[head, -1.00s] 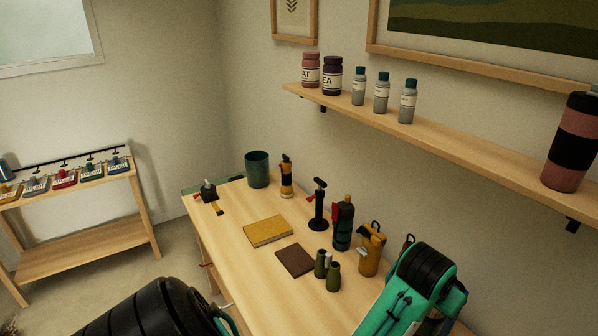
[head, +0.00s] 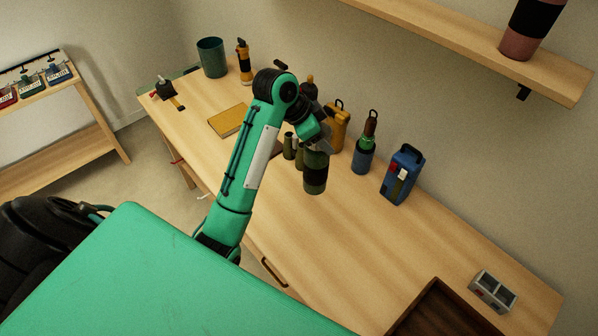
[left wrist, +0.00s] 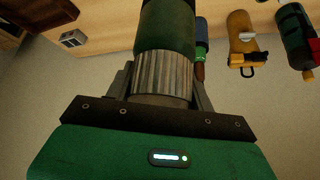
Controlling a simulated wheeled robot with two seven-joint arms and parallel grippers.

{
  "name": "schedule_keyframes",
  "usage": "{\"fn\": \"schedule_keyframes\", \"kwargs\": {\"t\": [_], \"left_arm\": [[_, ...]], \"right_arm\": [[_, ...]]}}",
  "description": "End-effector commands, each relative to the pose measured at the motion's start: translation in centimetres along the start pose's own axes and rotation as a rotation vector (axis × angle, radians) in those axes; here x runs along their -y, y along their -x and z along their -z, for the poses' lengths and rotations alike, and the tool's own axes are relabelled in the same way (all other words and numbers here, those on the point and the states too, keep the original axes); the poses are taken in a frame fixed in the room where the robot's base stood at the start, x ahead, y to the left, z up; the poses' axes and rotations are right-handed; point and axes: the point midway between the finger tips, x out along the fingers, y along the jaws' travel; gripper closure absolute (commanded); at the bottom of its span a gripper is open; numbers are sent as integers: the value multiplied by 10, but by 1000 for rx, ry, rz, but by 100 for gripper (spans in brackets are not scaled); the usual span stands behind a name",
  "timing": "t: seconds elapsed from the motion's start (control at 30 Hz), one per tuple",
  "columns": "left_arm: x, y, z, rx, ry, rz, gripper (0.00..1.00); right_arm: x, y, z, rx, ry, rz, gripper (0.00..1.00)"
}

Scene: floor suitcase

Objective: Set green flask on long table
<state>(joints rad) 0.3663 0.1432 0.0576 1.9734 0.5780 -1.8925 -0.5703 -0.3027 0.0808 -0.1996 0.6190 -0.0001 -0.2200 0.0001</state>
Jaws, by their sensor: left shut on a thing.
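A green flask (head: 315,178) with a dark band hangs upright below my left gripper (head: 318,143) over the long table (head: 330,240). In the left wrist view my left gripper (left wrist: 162,88) is shut around the ribbed grey cap of the flask (left wrist: 167,28). Whether the flask's base touches the tabletop cannot be told. My right gripper is in neither view.
Binoculars (head: 289,146) stand close left of the flask. A yellow canister (head: 338,127), a blue bottle (head: 363,155) and a blue jug (head: 402,176) stand behind and right. A wooden tray (head: 440,310) lies front right. The table's middle front is clear.

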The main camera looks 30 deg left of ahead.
Motion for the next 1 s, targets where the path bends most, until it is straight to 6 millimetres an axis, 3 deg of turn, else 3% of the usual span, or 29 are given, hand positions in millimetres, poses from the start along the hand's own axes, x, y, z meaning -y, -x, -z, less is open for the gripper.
{"fn": "schedule_keyframes", "kwargs": {"t": [0.3,0.5,0.67,1.0], "left_arm": [[22,36,1,1,-306,-194,100],[26,42,-1,-2,-379,-244,100],[24,22,-14,-4,-382,-253,100],[24,-49,-61,1,-379,-252,100]], "right_arm": [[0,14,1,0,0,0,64],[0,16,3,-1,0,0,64],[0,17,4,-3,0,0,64],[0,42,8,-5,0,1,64]]}}
